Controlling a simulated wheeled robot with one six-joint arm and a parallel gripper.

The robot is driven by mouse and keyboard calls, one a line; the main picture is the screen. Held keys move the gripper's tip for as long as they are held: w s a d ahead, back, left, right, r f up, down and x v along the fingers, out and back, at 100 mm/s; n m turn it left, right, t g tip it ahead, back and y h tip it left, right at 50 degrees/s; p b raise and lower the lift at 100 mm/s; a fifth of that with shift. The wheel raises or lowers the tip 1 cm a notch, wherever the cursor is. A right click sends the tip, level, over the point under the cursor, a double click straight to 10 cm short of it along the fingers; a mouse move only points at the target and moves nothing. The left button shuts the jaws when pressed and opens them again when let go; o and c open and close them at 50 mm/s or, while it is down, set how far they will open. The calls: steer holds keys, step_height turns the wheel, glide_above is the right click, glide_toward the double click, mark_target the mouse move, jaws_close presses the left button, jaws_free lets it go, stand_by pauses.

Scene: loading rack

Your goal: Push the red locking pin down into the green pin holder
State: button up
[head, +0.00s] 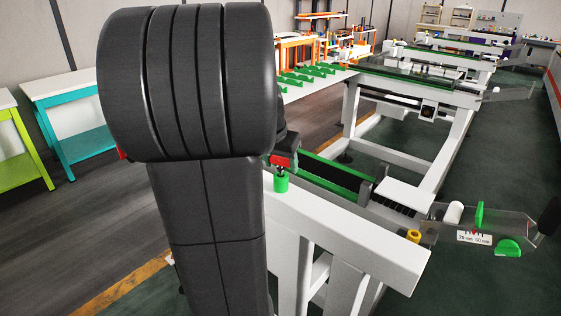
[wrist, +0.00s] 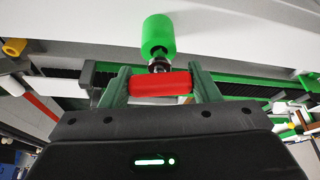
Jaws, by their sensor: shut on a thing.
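The red locking pin (wrist: 161,84) is held crosswise between the two fingers of my gripper (wrist: 160,88), which is shut on its red handle. The green pin holder (wrist: 158,36) is a short cylinder straight beyond the pin in the wrist view. The pin's dark and metal shaft (wrist: 158,65) reaches to the holder's end; how deep it sits inside is hidden. In the head view the green holder (head: 281,184) stands upright on the white beam, with the red handle (head: 280,161) just above it and a short gap between them. My arm hides most of my gripper there.
The white beam (head: 350,238) carries a yellow part (head: 413,236) farther right. A rail with green edging (head: 330,175) and a white block (head: 403,194) lie behind the holder. A clear panel with green pieces (head: 479,216) is at the right.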

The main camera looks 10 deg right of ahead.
steer(key=shift+f+b, duration=0.55)
steer(key=shift+f, duration=0.15)
stand_by(0.5)
steer(key=o, duration=1.1)
steer(key=v, duration=1.4)
steer(key=shift+f+b, duration=0.1)
steer(key=shift+b, duration=0.2)
steer(key=x, duration=1.3)
steer(key=shift+w+d+f+p, duration=0.1)
steer(key=shift+w+f+p, duration=0.05)
steer(key=shift+f+p, duration=0.2)
